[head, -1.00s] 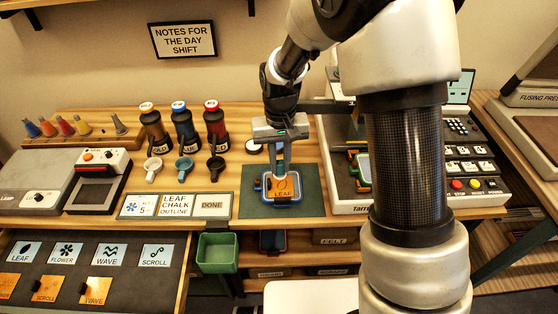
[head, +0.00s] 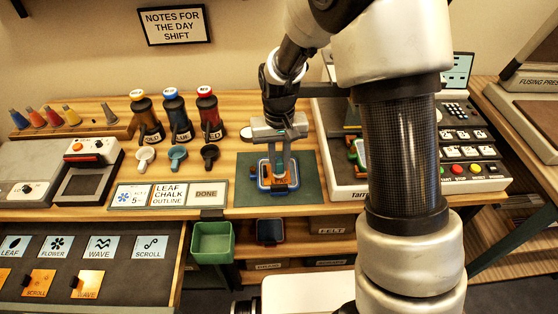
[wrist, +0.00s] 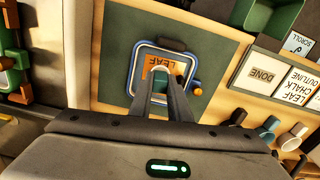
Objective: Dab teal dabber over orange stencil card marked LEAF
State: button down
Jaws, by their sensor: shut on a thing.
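The orange stencil card (head: 293,182) lies inside a blue rounded frame (head: 263,185) on a dark green mat (head: 308,192). In the wrist view the card (wrist: 155,60) shows LEAF upside down. My gripper (head: 279,160) points down over the card, its fingers closed on the dabber. The teal dabber (wrist: 160,82) shows between the fingertips in the wrist view, over the card's middle. The fingers hide much of it, and I cannot tell whether its tip touches the card. An orange knob sits at the frame's edge.
Three bottles (head: 180,122) stand behind three small cups (head: 178,155). A sign strip (head: 168,194) reads LEAF CHALK OUTLINE and DONE. An open drawer (head: 120,262) holds orange SCROLL and WAVE cards. A green bin (head: 212,242) hangs at the table front. A machine stands right.

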jog(key=shift+f+b, duration=0.4)
jog(key=shift+f, duration=0.2)
dwell(1.4)
jog(key=shift+r, duration=0.15)
jog(key=shift+r+p, duration=2.55)
jog(key=shift+r, duration=0.9)
jog(key=shift+f, duration=0.2)
jog(key=shift+w+d+f+b, duration=0.2)
jog(key=shift+f+b, duration=0.45)
jog(key=shift+f, duration=0.3)
jog(key=shift+w+d+f+b, duration=0.1)
jog(key=shift+d+f+b, duration=0.15)
jog(key=shift+f+b, duration=0.55)
jog(key=shift+w+d+f+b, duration=0.2)
jog(key=shift+f+b, duration=0.35)
jog(key=shift+f, duration=0.5)
jog(key=shift+s+f+b, duration=0.1)
jog(key=shift+f+b, duration=0.3)
jog(key=shift+f, duration=0.2)
